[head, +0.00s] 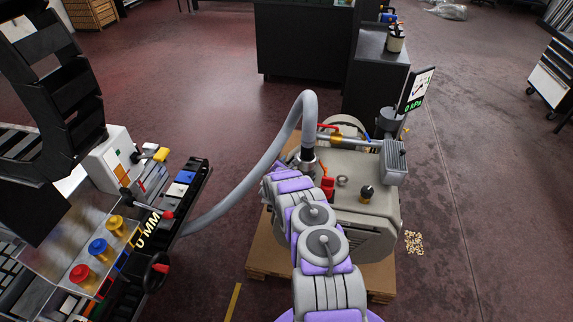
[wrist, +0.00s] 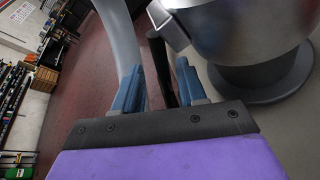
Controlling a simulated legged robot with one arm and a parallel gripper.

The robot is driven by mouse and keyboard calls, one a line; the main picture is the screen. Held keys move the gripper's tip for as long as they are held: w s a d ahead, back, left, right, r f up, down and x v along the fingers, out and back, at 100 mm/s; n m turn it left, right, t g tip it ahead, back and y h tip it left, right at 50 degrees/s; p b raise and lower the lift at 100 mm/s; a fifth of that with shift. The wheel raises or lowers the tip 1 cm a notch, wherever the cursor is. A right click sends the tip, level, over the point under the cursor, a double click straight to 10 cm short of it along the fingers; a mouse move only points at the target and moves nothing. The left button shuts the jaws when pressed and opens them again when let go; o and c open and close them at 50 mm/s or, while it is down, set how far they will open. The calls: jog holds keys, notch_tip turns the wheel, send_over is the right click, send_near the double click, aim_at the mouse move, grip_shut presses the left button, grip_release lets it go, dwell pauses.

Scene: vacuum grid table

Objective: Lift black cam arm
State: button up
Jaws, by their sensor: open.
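In the wrist view, a slim black bar, which looks like the black cam arm (wrist: 157,58), hangs beside a silver metal fitting (wrist: 235,30). My gripper (wrist: 160,72) has its two blue fingers apart, with the lower part of the bar showing between them. I cannot tell whether either finger touches it. In the head view, the metal collar (head: 306,163) at the hose end sits on the beige pump unit (head: 350,195). My arm reaches up to this collar and hides the gripper and the cam arm there.
A grey hose (head: 268,150) arches from the collar to the machine at left, close by my arm; it also shows in the wrist view (wrist: 122,45). A gauge display (head: 416,90) stands behind the pump. The pump rests on a wooden pallet (head: 265,262). Floor at right is mostly clear.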

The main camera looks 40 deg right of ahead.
jog(key=d, duration=0.2)
jog(key=d+f, duration=0.1)
jog(key=shift+w+f, duration=0.1)
jog(key=shift+w, duration=0.2)
jog(key=shift+a+r, duration=0.25)
jog(key=shift+a, duration=0.3)
jog(key=shift+a+r, duration=0.25)
jog(key=shift+a, duration=0.3)
jog(key=shift+d+f, duration=0.4)
jog(key=shift+d, duration=0.4)
jog(key=c, duration=0.6)
grip_shut()
jog(key=shift+a, duration=0.3)
